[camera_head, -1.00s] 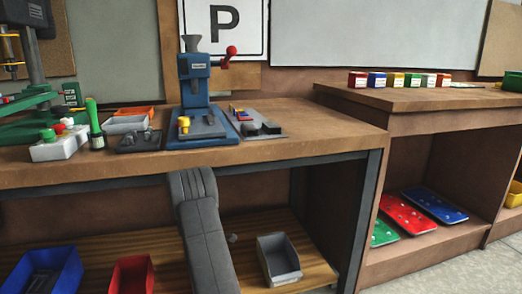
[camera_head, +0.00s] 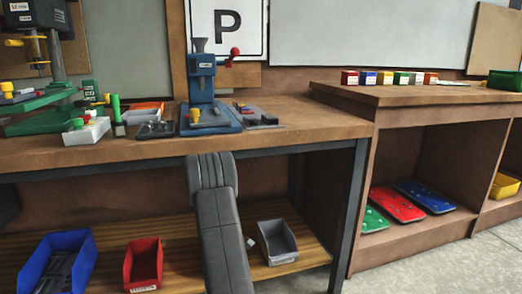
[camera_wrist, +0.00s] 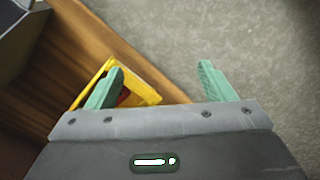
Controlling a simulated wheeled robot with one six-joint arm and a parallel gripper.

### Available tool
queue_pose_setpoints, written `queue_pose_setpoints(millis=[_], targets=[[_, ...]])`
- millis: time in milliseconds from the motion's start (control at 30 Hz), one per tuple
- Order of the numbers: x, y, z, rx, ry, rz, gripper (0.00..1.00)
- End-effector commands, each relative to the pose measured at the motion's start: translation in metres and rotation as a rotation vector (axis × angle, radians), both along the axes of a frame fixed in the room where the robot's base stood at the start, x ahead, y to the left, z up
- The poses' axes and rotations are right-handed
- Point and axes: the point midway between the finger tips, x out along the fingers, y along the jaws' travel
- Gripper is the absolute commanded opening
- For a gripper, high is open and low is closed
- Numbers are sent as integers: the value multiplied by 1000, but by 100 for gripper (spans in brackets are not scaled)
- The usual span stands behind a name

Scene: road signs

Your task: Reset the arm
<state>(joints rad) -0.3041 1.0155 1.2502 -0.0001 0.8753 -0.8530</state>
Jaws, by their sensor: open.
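My arm rises from the bottom of the head view, in front of the workbench (camera_head: 330,132), and its gripper does not show there. A yellow bin (camera_wrist: 145,88) lies below and partly behind the left finger, with something red and dark inside. I cannot tell whether the finger touches it.
A blue press (camera_head: 203,95) and small trays stand on the workbench. A blue bin (camera_head: 82,240), a red bin (camera_head: 143,265) and a grey bin (camera_head: 278,243) sit on the lower shelf. A second bench (camera_head: 440,95) stands right. Open floor (camera_head: 430,270) lies at the lower right.

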Motion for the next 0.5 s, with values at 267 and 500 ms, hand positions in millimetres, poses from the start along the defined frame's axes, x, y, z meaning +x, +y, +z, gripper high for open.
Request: queue_pose_setpoints(millis=[267,500], targets=[[-10,-28,20,0,0,-264,76],[-21,-51,42,0,0,-493,76]])
